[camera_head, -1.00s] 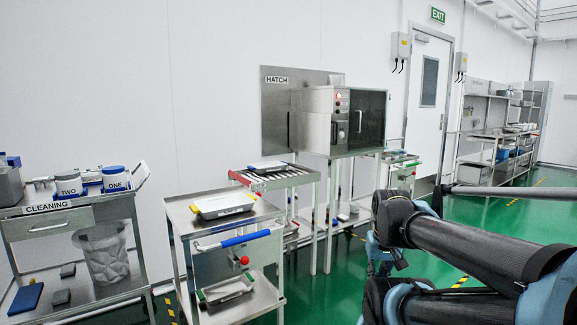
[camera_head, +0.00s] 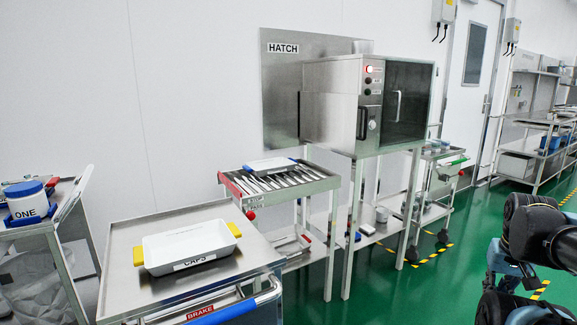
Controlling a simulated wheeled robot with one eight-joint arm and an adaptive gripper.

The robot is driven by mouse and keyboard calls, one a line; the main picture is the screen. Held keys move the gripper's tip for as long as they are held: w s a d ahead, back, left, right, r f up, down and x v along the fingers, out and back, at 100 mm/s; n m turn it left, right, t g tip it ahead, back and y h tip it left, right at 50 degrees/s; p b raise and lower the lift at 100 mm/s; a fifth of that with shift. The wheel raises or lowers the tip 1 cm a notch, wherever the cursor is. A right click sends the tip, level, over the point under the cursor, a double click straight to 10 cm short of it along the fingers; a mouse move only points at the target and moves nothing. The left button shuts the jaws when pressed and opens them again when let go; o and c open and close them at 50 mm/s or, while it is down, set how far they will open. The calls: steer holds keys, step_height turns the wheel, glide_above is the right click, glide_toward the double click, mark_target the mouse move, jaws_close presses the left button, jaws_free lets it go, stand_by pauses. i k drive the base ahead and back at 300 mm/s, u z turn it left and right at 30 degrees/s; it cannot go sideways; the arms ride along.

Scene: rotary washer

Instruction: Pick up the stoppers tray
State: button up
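I cannot tell which tray is the stoppers tray; no label saying so is readable. A white tray with yellow handles (camera_head: 190,246), labelled CAPS, lies on top of the steel cart (camera_head: 112,268) in the foreground. A smaller white tray with blue handles (camera_head: 266,164) sits at the back of the roller rack (camera_head: 322,183) left of the hatch machine. Something green-edged (camera_head: 452,161) lies on the stand right of the machine, too small to identify. My gripper is not in view; only my dark arm links show at the lower right, apart from all the trays.
The foreground cart has a blue push handle marked BRAKE (camera_head: 222,312). The steel hatch machine (camera_head: 330,100) stands against the wall. Green floor (camera_head: 400,298) is open at the lower middle.

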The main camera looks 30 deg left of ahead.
mark_target(266, 167)
steer(key=u, duration=0.35)
steer(key=i, duration=1.15)
steer(key=u, duration=0.9)
steer(key=i, duration=0.35)
steer(key=u, duration=0.15)
